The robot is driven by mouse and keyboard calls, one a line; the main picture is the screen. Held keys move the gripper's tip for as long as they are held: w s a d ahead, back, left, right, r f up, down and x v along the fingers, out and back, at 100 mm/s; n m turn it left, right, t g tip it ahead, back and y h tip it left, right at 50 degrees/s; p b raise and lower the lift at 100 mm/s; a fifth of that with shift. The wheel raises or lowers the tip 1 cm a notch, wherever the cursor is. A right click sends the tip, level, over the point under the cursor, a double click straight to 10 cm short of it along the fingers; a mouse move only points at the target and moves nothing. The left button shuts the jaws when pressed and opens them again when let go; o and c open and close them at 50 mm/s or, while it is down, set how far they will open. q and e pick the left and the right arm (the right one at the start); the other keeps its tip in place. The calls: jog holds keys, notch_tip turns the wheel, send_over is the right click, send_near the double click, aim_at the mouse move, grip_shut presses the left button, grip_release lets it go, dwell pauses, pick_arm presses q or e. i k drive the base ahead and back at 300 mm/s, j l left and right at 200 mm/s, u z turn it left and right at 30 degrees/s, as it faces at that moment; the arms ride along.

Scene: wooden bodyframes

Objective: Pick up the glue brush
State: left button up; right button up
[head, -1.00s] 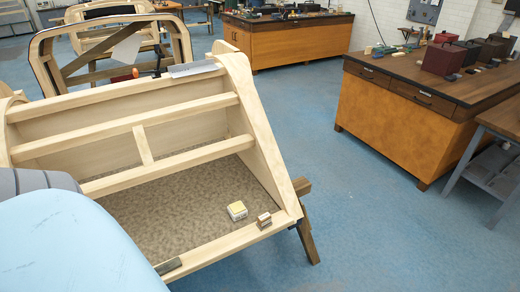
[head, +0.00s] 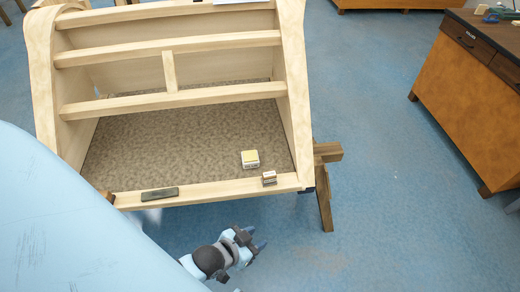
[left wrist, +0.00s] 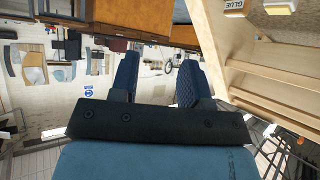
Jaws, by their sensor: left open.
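My left gripper (head: 252,241) is in front of the wooden frame's (head: 215,191) lower rail, below and apart from it. In the left wrist view its two blue fingers (left wrist: 158,75) stand apart with nothing between them. A small brown-and-white block (head: 269,178) sits on the right end of the rail; an item lettered GLUE (left wrist: 235,9) shows at the top of the left wrist view. A cream-and-yellow box (head: 250,159) stands just behind the block on the patterned panel. I cannot make out a brush shape on any of them. My right gripper is not in view.
A dark grey bar (head: 160,194) lies on the rail's left part. A wooden trestle leg (head: 325,196) stands at the frame's right. An orange-brown workbench (head: 468,108) is farther right. Blue floor between them is clear.

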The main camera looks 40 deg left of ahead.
aim_at(269, 178)
jog(key=i+l+u, duration=0.25)
jog(key=l+u, duration=0.25)
jog(key=i+l+u, duration=0.25)
jog(key=l, duration=0.2)
jog(key=l+u, duration=0.25)
jog(key=l, duration=0.5)
